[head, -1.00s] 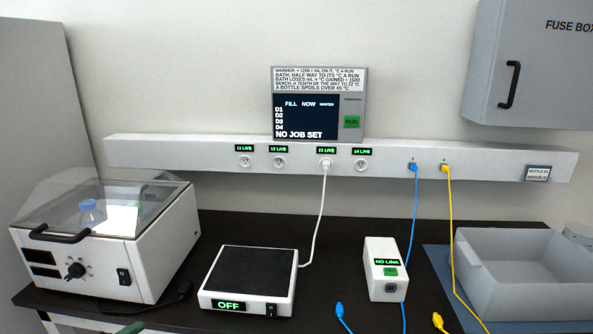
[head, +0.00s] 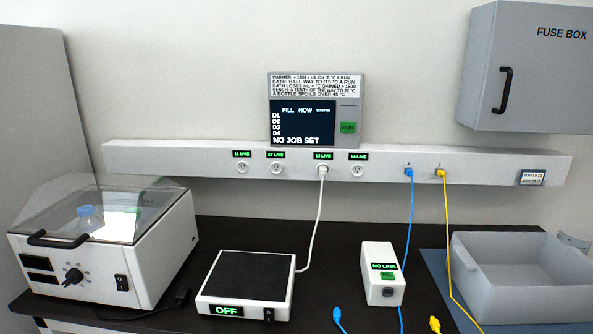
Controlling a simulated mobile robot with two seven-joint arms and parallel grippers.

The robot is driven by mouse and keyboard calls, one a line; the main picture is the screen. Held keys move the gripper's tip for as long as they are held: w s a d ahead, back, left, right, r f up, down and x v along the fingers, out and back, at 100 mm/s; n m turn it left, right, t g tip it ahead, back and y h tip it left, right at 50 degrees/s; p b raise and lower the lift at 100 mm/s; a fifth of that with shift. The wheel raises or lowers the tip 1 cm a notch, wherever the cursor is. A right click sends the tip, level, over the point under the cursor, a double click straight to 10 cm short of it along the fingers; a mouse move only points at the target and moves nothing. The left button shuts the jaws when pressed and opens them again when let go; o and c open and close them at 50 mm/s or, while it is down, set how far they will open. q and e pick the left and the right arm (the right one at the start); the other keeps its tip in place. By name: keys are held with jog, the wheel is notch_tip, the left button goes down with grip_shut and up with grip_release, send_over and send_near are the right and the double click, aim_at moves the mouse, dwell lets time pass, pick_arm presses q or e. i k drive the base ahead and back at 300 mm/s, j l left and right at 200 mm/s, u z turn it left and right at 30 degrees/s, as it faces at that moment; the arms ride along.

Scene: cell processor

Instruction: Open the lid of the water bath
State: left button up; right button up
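The water bath (head: 150,252) is a white box at the left of the bench. Its clear lid (head: 135,215) lies over the top and looks shut. A black bar handle (head: 58,240) sits at the lid's front left edge. A bottle with a blue cap (head: 87,217) and a white item show through the lid. The front has two dark displays, a black knob (head: 73,276) and a black switch (head: 121,284). Neither of my grippers is in view.
A white warmer (head: 250,284) reading OFF stands right of the bath. Further right are a NO LINK box (head: 382,273), blue and yellow cables, and a grey tray (head: 520,285). A fuse box (head: 528,65) hangs upper right. A black plug (head: 183,295) lies between bath and warmer.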

aim_at(79, 182)
jog(key=k+u, duration=0.1)
jog(key=u, duration=1.25)
